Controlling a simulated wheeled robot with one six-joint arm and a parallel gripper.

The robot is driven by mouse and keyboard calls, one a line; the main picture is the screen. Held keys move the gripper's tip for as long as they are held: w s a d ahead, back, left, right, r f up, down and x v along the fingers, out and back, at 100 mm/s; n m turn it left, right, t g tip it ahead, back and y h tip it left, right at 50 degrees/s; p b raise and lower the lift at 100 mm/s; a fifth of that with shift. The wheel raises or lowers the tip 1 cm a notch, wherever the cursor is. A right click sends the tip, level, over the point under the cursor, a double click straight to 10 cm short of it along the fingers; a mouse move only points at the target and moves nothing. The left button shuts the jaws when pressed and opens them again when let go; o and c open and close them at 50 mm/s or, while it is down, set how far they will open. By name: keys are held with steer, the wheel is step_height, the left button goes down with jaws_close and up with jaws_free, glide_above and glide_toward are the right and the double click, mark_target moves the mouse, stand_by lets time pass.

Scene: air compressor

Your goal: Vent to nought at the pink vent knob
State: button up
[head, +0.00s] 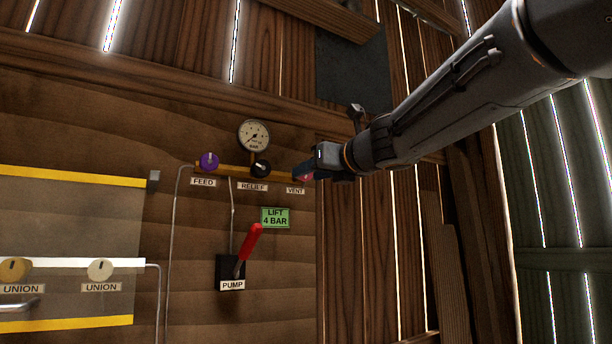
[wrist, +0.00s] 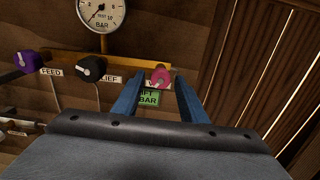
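The pink vent knob (wrist: 160,78) sits at the right end of the brass pipe, above the VENT label (head: 295,190). In the head view only a sliver of pink shows beside my gripper (head: 307,172). In the wrist view my gripper (wrist: 160,80) is open, with one blue finger on each side of the knob. Gaps show between the fingers and the knob; I cannot tell whether the tips reach around it in depth. The round gauge (head: 254,136) stands above the pipe. It also shows in the wrist view (wrist: 102,14), its needle pointing lower left, near the low end.
The black relief knob (head: 261,169) and purple feed knob (head: 209,161) sit left of the vent on the same pipe. A green LIFT 4 BAR sign (head: 275,217) and the red pump lever (head: 249,243) are below. Plank wall stands to the right.

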steer(key=shift+v, duration=2.85)
